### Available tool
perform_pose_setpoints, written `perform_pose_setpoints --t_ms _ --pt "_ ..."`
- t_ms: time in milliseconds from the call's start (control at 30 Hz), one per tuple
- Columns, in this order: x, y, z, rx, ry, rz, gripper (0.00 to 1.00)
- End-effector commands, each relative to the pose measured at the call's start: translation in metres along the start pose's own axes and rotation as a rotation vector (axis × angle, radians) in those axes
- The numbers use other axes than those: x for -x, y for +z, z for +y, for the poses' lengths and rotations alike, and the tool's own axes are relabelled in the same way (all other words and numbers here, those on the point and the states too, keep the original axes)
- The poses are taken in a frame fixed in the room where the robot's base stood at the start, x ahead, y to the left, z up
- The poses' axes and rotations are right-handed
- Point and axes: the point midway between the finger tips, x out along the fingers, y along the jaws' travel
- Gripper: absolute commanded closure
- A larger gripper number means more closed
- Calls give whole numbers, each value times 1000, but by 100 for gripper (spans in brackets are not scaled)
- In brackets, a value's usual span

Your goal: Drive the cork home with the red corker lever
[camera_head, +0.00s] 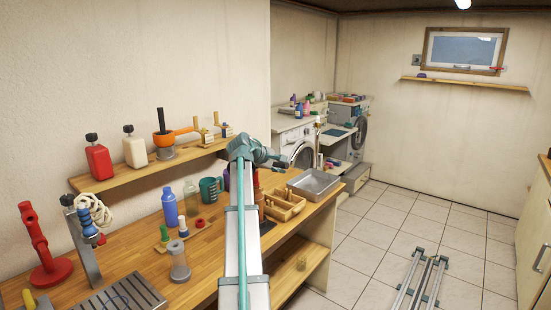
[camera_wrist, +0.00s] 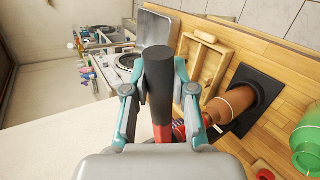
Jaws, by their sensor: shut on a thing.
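In the wrist view my gripper (camera_wrist: 158,65) is shut on the black grip (camera_wrist: 158,88) of the red corker lever (camera_wrist: 162,132), with one teal finger on each side. The lever's lower end runs out of sight behind my gripper body. A brown bottle (camera_wrist: 232,105) stands on a black mat (camera_wrist: 262,85) beside the lever; in the head view a sliver of it (camera_head: 260,198) shows beside my arm. I cannot make out the cork. In the head view my arm hides the lever and most of the corker.
A wooden crate (camera_head: 285,205) and a metal tray (camera_head: 314,183) stand on the bench right of my arm.

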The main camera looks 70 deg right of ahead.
Motion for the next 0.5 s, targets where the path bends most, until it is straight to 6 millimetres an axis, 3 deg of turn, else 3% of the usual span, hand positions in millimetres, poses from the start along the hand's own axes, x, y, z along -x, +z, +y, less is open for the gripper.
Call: perform_pose_setpoints --t_ms 33,200,500 --pt "-8 2 -14 -30 0 19 100" --pt "-20 -1 -32 -112 2 74 100" --pt "-31 -5 -47 -186 1 124 100"
